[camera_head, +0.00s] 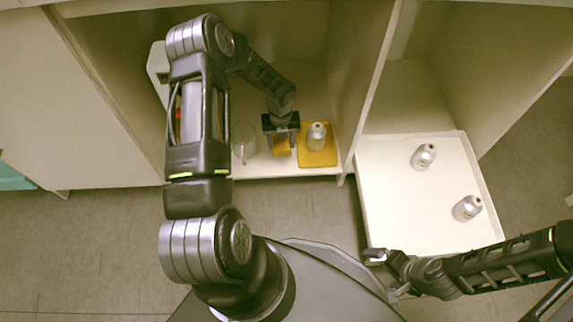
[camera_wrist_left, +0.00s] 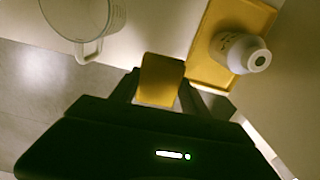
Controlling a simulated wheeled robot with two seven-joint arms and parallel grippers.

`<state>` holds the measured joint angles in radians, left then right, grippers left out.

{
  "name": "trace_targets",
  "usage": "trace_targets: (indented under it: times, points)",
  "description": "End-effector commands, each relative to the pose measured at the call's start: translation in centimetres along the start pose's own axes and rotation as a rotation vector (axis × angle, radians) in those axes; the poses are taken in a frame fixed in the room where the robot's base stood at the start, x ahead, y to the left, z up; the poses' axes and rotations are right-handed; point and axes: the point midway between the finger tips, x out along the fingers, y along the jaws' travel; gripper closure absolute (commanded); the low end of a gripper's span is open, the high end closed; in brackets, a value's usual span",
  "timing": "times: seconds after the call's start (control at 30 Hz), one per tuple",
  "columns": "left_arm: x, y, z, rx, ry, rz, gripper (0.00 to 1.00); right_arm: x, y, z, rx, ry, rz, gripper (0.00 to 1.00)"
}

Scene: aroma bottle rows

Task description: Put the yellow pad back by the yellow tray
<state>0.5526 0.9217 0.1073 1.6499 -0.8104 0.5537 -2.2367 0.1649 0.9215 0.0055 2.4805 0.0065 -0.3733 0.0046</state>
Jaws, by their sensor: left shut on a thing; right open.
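The yellow pad (camera_head: 282,147) is in my left gripper (camera_head: 282,151), inside the left cabinet compartment. In the left wrist view the pad (camera_wrist_left: 160,80) stands between the two fingers, which are shut on it. The yellow tray (camera_head: 318,158) lies on the shelf just to the right of the pad, with a silver-white bottle (camera_head: 317,136) standing on it. The tray (camera_wrist_left: 205,68) and bottle (camera_wrist_left: 243,55) also show at upper right in the left wrist view. My right gripper (camera_head: 374,256) is open and empty, by the white tray's near left corner.
A clear glass mug (camera_head: 243,141) stands left of the pad on the shelf. A large white tray (camera_head: 391,222) at right holds two silver bottles (camera_head: 424,156) (camera_head: 467,208). A divider wall (camera_head: 369,90) rises right of the yellow tray. A white object is partly hidden behind my left arm.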

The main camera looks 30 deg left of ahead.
Motion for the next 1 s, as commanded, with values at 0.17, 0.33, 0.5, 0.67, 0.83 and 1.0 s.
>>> trace_targets:
  times: [0.17, 0.33, 0.5, 0.67, 0.83, 1.0]
  points:
    - [0.7, 0.3, 0.3, 0.057, -0.002, -0.001, 0.97, 0.5, 0.2, -0.1, 0.001, 0.002, 0.001, 0.00]
    - [0.6, 0.3, 0.3, 0.055, -0.001, 0.000, 0.97, 0.4, 0.2, 0.0, 0.001, 0.002, 0.000, 0.00]
    - [1.6, 0.3, 0.2, 0.054, 0.001, 0.001, 0.97, 0.9, 0.3, -0.1, 0.001, 0.003, 0.000, 0.00]
    - [4.6, 0.3, 0.2, 0.053, 0.002, 0.001, 0.97, 2.2, 0.8, -0.2, 0.001, 0.008, 0.000, 0.00]
    - [6.8, 0.3, 0.3, 0.053, 0.000, 0.000, 0.97, 3.1, 1.0, -0.3, 0.002, 0.014, 0.001, 0.00]
    - [6.9, 0.3, 0.3, 0.053, -0.001, 0.000, 0.97, 3.0, 0.9, -0.3, 0.002, 0.015, 0.001, 0.00]
